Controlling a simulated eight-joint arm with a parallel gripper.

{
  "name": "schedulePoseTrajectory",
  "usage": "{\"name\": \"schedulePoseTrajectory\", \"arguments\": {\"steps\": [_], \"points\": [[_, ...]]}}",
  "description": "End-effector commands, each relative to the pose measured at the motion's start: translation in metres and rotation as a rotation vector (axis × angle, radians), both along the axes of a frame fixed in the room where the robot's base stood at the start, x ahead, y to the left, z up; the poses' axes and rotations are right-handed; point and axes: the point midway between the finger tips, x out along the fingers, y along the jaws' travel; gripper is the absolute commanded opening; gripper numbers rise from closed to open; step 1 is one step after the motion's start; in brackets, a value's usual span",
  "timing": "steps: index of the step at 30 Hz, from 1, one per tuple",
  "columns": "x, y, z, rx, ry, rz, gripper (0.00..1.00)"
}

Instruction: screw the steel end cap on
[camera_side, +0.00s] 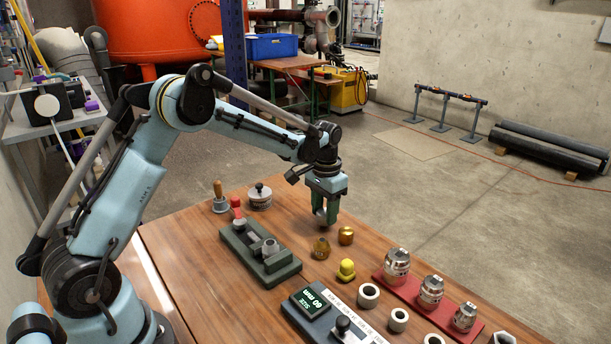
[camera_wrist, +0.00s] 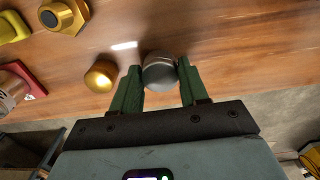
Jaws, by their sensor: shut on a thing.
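My gripper (camera_side: 327,211) has green fingers and hangs over the far edge of the wooden table. It is shut on the steel end cap (camera_side: 320,216), a round grey piece; the wrist view shows the cap (camera_wrist: 160,74) between the two fingertips (camera_wrist: 160,66). Whether the cap touches the table I cannot tell. The cap is apart from the vise.
A domed brass cap (camera_side: 345,235) and a brass hex fitting (camera_side: 321,248) stand close to my gripper. A yellow cap (camera_side: 346,270), pale rings (camera_side: 369,295), a red tray (camera_side: 408,294) with steel fittings and a display unit (camera_side: 318,308) lie nearer. A red-handled tool (camera_side: 237,209) stands behind the vise.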

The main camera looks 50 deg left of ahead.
Motion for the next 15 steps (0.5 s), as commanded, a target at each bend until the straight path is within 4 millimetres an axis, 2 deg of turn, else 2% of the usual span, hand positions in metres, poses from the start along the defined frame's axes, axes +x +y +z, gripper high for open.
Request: {"name": "schedulePoseTrajectory", "arguments": {"steps": [15], "points": [[0.0,0.0,0.019,0.0,0.0,0.0,0.12]]}}
